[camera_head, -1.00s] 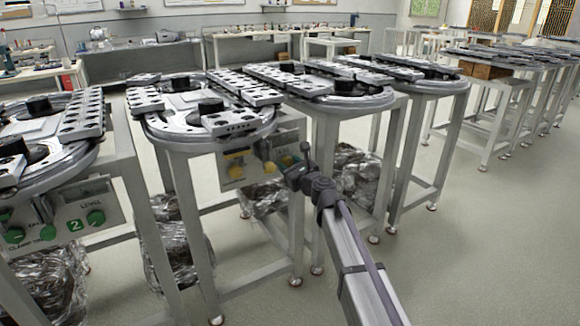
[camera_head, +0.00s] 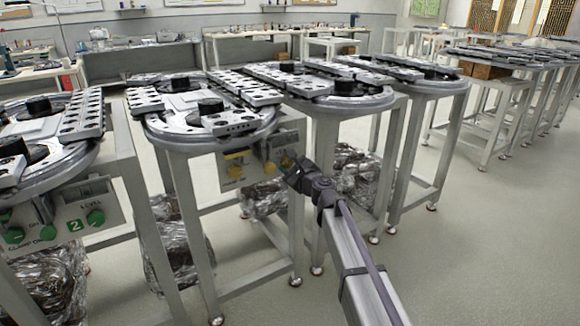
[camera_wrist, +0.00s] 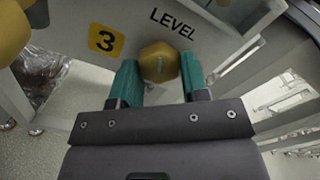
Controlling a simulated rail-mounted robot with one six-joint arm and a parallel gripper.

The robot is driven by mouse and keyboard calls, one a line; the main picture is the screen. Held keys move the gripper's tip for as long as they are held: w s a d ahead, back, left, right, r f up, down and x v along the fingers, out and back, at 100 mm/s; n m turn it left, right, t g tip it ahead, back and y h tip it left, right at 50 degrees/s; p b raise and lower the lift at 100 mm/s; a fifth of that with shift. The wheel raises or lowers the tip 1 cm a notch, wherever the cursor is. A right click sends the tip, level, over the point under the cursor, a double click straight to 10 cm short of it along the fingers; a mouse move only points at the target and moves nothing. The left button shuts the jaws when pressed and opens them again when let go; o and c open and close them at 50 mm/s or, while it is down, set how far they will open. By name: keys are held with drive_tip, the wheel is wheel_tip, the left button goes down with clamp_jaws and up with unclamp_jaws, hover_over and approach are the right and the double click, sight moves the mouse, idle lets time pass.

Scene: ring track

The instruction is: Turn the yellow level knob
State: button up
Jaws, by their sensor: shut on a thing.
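The yellow level knob (camera_wrist: 160,62) is a faceted yellow knob on a pale panel, under the word LEVEL and right of the yellow number 3 label (camera_wrist: 106,40). In the wrist view, the green fingers of my gripper (camera_wrist: 160,82) stand on either side of the knob and are shut on it. In the head view, my gripper (camera_head: 291,166) is at the right part of the front panel under the middle round table, and it hides most of the level knob there.
Another yellow knob (camera_wrist: 12,32) sits close on the left in the wrist view. A table leg (camera_head: 296,225) stands just below the panel. A neighbouring station with green knobs (camera_head: 95,217) is at left. The floor at right (camera_head: 480,240) is clear.

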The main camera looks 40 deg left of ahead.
drive_tip(key=n, duration=0.4)
drive_tip(key=shift+n, duration=0.3)
drive_tip(key=n, duration=0.4)
drive_tip(key=shift+r+n, duration=0.1)
drive_tip(key=shift+n, duration=0.2)
drive_tip(key=n, duration=0.4)
drive_tip(key=shift+n, duration=0.3)
drive_tip(key=n, duration=0.4)
drive_tip(key=shift+n, duration=0.3)
drive_tip(key=o, duration=0.9)
drive_tip(key=shift+d, duration=0.1)
